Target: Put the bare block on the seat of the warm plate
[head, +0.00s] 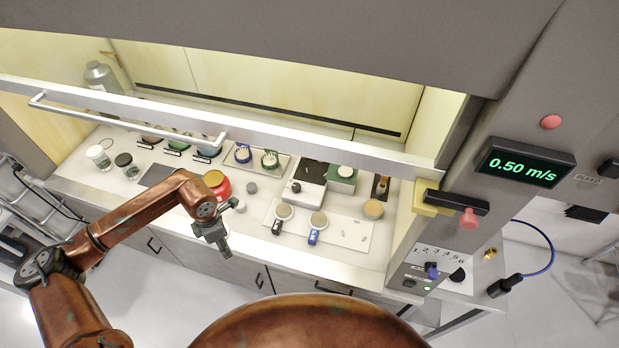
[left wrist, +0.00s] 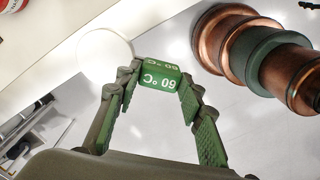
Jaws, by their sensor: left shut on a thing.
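My left gripper (head: 226,250) hangs in front of the bench's front edge, over the floor. In the left wrist view the gripper (left wrist: 160,84) is shut on a small green block (left wrist: 160,78) marked "60 °C", which reads upside down. On the bench stand a white device with a dark top (head: 304,192) and a green box with a round pale top (head: 343,175). I cannot tell which of these, if either, is the warm plate, and its seat is not clear. My right gripper is not in view.
A white round thing (head: 238,206) lies near the bench edge, behind the gripper. A red jar (head: 216,184) stands behind it. A pale mat (head: 345,236) carries two round-headed tools (head: 283,212). A raised sash rail (head: 300,145) crosses above the bench.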

